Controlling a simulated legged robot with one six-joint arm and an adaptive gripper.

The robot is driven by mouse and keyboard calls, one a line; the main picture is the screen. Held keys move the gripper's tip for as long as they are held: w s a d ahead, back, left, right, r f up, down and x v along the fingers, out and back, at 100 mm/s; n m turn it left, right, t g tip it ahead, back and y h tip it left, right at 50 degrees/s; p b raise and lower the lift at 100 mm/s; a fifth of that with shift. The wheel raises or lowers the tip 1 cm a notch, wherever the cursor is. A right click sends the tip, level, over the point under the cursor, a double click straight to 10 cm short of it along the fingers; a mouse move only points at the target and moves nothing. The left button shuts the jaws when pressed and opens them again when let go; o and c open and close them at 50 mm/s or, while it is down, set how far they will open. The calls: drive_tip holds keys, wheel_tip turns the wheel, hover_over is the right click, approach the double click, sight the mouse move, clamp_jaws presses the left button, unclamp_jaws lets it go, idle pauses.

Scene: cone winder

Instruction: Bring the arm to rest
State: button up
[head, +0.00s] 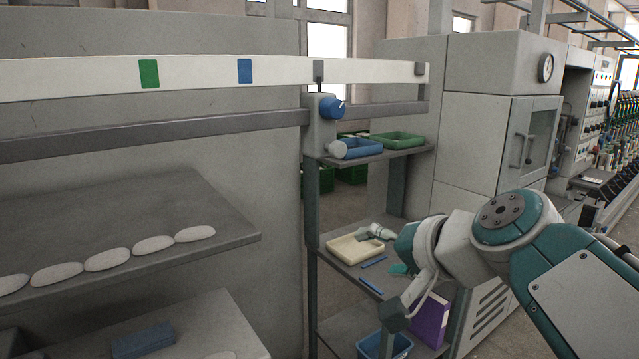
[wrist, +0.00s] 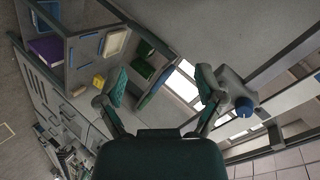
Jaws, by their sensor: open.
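My arm (head: 520,222) reaches in from the right edge of the head view, bent, with its wrist in front of the shelf rack. My gripper (wrist: 160,88) shows in the wrist view with its two dark green finger pads spread wide apart. Nothing is held between them. In the head view the fingers are largely hidden or hard to tell from the wrist parts. The arm hangs in the air, and I see no clear contact with the rack.
A blue knob (head: 332,109) sits on a rail bracket, also in the wrist view (wrist: 245,107). White pieces (head: 108,260) line the left shelf.

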drive_tip(key=s+d+f+n+g+h, duration=0.2)
drive_tip(key=s+d+f+h, duration=0.1)
drive_tip(key=s+f, duration=0.4)
drive_tip(key=s+d+f+n+g+h, duration=0.2)
drive_tip(key=s+f, duration=0.5)
drive_tip(key=f, duration=0.5)
drive_tip(key=shift+s+d+f+n+h, duration=0.2)
drive_tip(key=shift+s+d+n+h, duration=0.1)
drive_tip(key=shift+d+n+h, duration=0.4)
